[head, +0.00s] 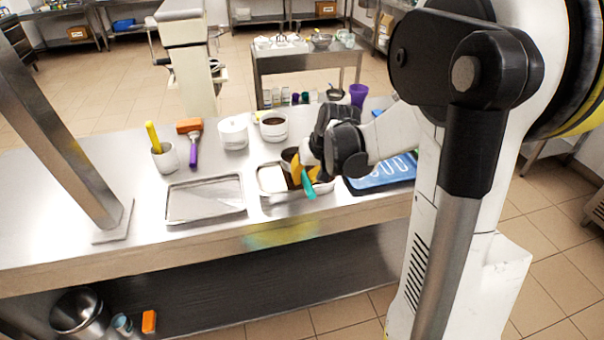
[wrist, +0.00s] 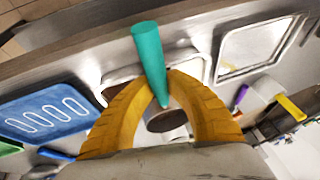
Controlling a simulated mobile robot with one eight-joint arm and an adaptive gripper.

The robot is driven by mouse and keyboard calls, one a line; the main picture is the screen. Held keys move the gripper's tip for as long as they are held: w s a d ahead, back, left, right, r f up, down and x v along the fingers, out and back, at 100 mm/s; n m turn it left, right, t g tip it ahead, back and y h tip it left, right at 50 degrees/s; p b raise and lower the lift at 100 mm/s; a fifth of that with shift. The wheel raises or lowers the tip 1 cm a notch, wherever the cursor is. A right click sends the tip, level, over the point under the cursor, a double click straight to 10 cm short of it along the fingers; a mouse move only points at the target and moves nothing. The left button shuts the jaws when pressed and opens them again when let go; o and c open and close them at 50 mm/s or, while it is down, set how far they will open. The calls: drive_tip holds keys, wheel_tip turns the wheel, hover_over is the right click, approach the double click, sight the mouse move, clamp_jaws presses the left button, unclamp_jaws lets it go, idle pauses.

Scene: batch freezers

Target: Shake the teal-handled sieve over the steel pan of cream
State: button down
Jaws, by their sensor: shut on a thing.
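My gripper (head: 306,176) has yellow fingers and is shut on the teal handle of the sieve (head: 308,187). In the wrist view, the fingers (wrist: 160,86) meet around the teal handle (wrist: 149,55), which sticks out past them. A round brown-filled part, apparently the sieve's bowl, shows between the fingers (wrist: 166,121); its mesh cannot be made out. The steel pan (head: 268,197) with white cream sits on the steel table below my gripper, partly hidden by it. The sieve is above the pan; the gap between them is unclear.
An empty shallow steel tray (head: 205,198) lies left of the pan. A blue mat with a white wavy line (head: 392,176) lies right.

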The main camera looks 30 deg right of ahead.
drive_tip(key=shift+s+a, duration=0.1)
drive_tip(key=shift+s, duration=0.3)
drive_tip(key=shift+w, duration=0.1)
drive_tip(key=shift+w+a+b, duration=0.35)
drive_tip(key=shift+w+a, duration=2.5)
drive_tip(key=shift+a, duration=0.25)
drive_tip(key=shift+b, duration=0.35)
drive_tip(key=s, duration=0.1)
drive_tip(key=s+a, duration=0.1)
drive_tip(key=s, duration=0.1)
drive_tip(key=shift+s, duration=0.25)
